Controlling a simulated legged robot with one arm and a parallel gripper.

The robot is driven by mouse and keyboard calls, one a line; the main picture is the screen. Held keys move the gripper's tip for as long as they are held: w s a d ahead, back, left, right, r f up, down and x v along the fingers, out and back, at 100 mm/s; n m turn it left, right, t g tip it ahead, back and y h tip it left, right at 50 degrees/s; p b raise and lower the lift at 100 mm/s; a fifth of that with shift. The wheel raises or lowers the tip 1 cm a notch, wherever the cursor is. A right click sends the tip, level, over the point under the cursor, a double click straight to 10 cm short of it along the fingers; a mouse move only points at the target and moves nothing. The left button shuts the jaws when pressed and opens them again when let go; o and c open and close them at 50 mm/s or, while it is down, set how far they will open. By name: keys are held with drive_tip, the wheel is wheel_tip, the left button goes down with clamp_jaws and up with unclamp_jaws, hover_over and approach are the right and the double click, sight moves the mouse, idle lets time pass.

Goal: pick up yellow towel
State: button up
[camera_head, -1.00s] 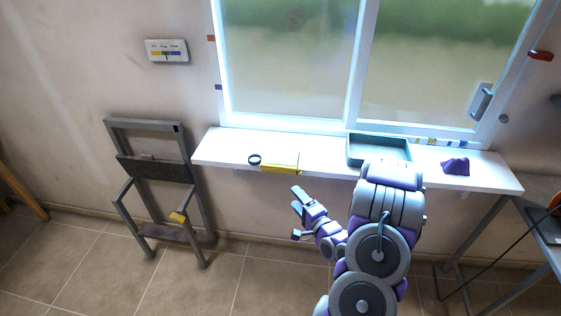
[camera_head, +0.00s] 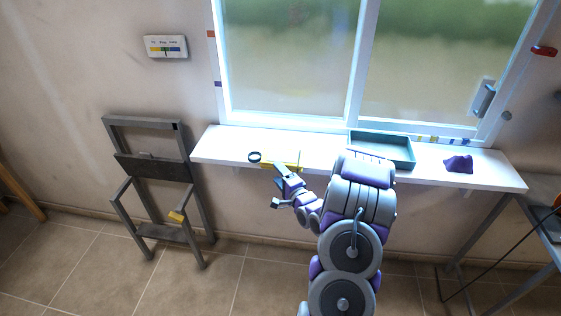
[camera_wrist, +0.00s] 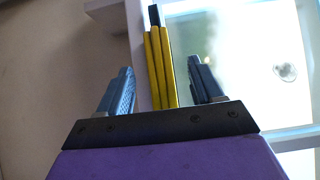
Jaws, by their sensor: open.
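The yellow towel (camera_head: 295,166) lies folded at the front edge of the white window shelf, left of its middle. In the head view my gripper partly covers it. In the wrist view the towel (camera_wrist: 161,68) shows as stacked yellow layers, in line with the gap between the fingers. My gripper (camera_head: 277,186) is open, just in front of and below the shelf edge by the towel. Its two fingers (camera_wrist: 163,88) stand apart on either side of the towel in the wrist view. I cannot tell whether they touch it.
On the shelf (camera_head: 220,149), a dark ring (camera_head: 254,157) sits left of the towel, a teal tray (camera_head: 381,150) right of it, and a purple cloth (camera_head: 458,163) farther right. A grey folding chair (camera_head: 152,168) with a small yellow item (camera_head: 176,216) stands left. The window is behind.

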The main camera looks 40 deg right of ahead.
sight(273, 168)
drive_tip(key=w, duration=0.1)
drive_tip(key=w+b, duration=0.1)
drive_tip(key=w, duration=0.1)
drive_tip(key=w+d, duration=0.1)
drive_tip(key=shift+w+f+b, duration=0.2)
drive_tip(key=shift+f+b, duration=0.1)
drive_tip(key=shift+w+r, duration=0.1)
drive_tip(key=shift+w, duration=0.2)
drive_tip(key=shift+s, duration=0.1)
drive_tip(key=c, duration=1.1)
drive_tip(key=shift+r+p, duration=0.3)
drive_tip(key=shift+r, duration=0.35)
wheel_tip(273, 168, up, 2)
drive_tip(key=shift+r+p, duration=0.15)
drive_tip(key=shift+p, duration=0.35)
drive_tip(key=s+a+r+p, duration=0.1)
drive_tip(key=s+a+p, duration=0.1)
drive_tip(key=s, duration=1.3)
drive_tip(key=shift+s+a+r+p, duration=0.25)
drive_tip(key=shift+s+p, duration=0.1)
drive_tip(key=shift+p, duration=0.15)
